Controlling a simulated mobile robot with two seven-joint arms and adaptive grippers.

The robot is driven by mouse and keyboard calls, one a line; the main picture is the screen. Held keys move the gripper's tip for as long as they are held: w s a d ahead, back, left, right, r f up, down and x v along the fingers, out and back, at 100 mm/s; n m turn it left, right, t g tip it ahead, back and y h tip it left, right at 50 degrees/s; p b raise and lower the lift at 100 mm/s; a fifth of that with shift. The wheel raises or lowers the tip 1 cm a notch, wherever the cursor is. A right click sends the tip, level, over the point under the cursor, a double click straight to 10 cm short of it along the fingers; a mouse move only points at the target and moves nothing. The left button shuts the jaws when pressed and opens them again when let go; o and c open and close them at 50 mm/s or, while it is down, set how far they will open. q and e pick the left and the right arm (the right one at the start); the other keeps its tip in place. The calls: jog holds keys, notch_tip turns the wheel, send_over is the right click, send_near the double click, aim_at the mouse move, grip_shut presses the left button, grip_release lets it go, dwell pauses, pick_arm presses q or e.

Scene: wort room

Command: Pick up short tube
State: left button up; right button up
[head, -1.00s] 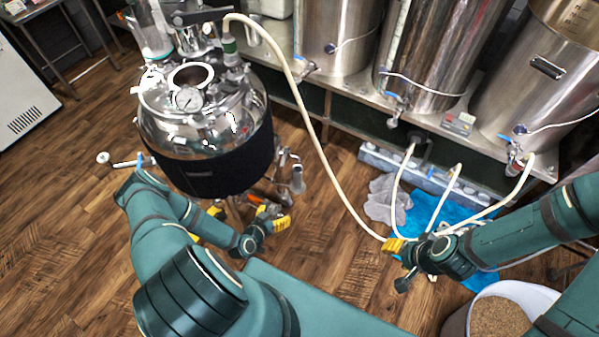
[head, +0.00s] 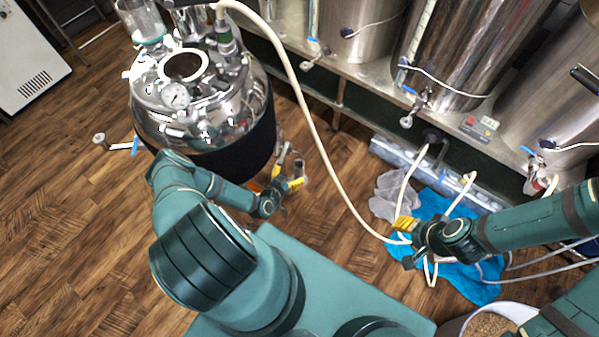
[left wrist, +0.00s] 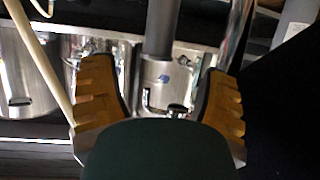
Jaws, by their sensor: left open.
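Pale tubes (head: 402,190) rise from the blue cloth by the tanks, and one has a curled upper end (head: 469,177). I cannot tell which is the short tube. A long pale hose (head: 318,135) runs from the kettle's top down to my right gripper (head: 402,232). That gripper's yellow fingers are at the tubes, but its grip is unclear. My left gripper (head: 289,180) is open beside the kettle's lower right side, apart from the tubes. In the left wrist view its yellow fingers (left wrist: 158,100) are spread, with a grey upright pipe (left wrist: 162,28) seen between them.
The steel kettle (head: 215,113) with a dark jacket stands at left. Steel tanks (head: 463,45) with taps line a bench at the back. The blue cloth (head: 462,273) and crumpled plastic (head: 388,195) lie on the floor. A grain bucket (head: 515,312) is bottom right.

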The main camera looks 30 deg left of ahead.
aim_at(296, 168)
pick_arm(q)
jog(key=b+x, duration=0.1)
jog(key=x, duration=0.6)
jog(key=shift+w+d+r, duration=0.1)
jog(key=shift+w, duration=0.15)
grip_shut()
